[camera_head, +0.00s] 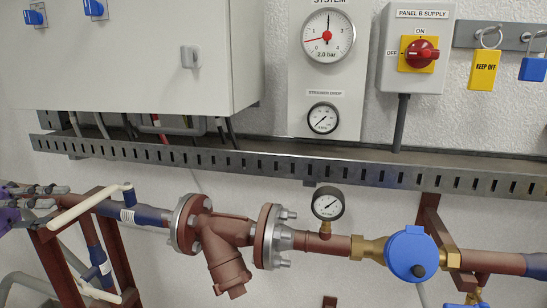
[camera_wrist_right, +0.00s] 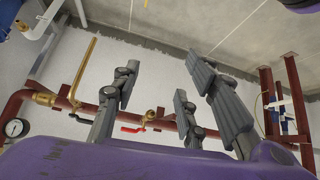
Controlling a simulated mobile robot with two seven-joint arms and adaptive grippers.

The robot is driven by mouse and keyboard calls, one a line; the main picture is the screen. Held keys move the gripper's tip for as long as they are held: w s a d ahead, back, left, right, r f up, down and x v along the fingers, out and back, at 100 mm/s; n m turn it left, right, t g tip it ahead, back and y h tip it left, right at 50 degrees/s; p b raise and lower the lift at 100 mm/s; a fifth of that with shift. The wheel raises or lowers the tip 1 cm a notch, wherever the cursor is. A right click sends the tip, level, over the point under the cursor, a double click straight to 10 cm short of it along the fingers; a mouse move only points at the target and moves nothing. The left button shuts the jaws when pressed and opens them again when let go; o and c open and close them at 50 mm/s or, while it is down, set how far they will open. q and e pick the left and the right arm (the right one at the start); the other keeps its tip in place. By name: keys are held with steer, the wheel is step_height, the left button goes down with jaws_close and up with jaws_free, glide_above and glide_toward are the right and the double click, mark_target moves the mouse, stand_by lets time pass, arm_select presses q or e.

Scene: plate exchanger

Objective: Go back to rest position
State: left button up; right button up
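My left gripper (camera_head: 42,197) shows at the left edge of the head view, with grey fingers and a bit of purple body. Its fingers are beside the white lever-like pipe piece (camera_head: 90,208); I cannot tell whether they touch it or how far apart they are. My right gripper (camera_wrist_right: 165,88) shows only in the right wrist view. Its grey jointed fingers stand spread above the purple palm (camera_wrist_right: 150,163), with an empty gap between them. My right arm does not show in the head view.
A rust-red pipe with a strainer (camera_head: 226,245), a small gauge (camera_head: 328,203) and a blue-capped meter (camera_head: 411,254) runs below a slotted cable tray (camera_head: 240,163). A panel box (camera_head: 414,48) with a red switch hangs above. Valves with a red lever (camera_wrist_right: 132,129) lie behind my right fingers.

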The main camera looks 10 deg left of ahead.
arm_select(q)
steer(key=d+f+n+t+y+p, duration=0.1)
steer(key=d+f+n+t, duration=0.25)
steer(key=f, duration=0.45)
steer(key=d+f+n+t+y+p, duration=0.1)
steer(key=d+f+n+t+y, duration=0.1)
steer(key=f+n, duration=0.35)
steer(key=d+f+n+t+y+p, duration=0.1)
steer(key=d+f+n+t, duration=0.15)
steer(key=f, duration=0.65)
steer(key=s+d+f+n+t+y+p, duration=0.25)
steer(key=s+d+f+n+y, duration=0.6)
steer(key=f, duration=0.55)
steer(key=s+d+f+n+g+y+p, duration=0.2)
steer(key=s+d+n+g, duration=0.2)
steer(key=s+d, duration=0.4)
steer(key=s+d+f+n+g+y+p, duration=0.2)
steer(key=s+d+n, duration=0.5)
steer(key=s, duration=0.6)
steer(key=shift+d+f+n+g, duration=0.3)
steer(key=shift+d+f+g, duration=0.35)
steer(key=shift+d+g, duration=0.15)
arm_select(e)
step_height(320, 180, up, 10)
steer(key=w+a, duration=0.1)
steer(key=w, duration=0.2)
steer(key=shift+t, duration=0.4)
steer(key=shift+w+a, duration=0.1)
steer(key=shift+w, duration=0.05)
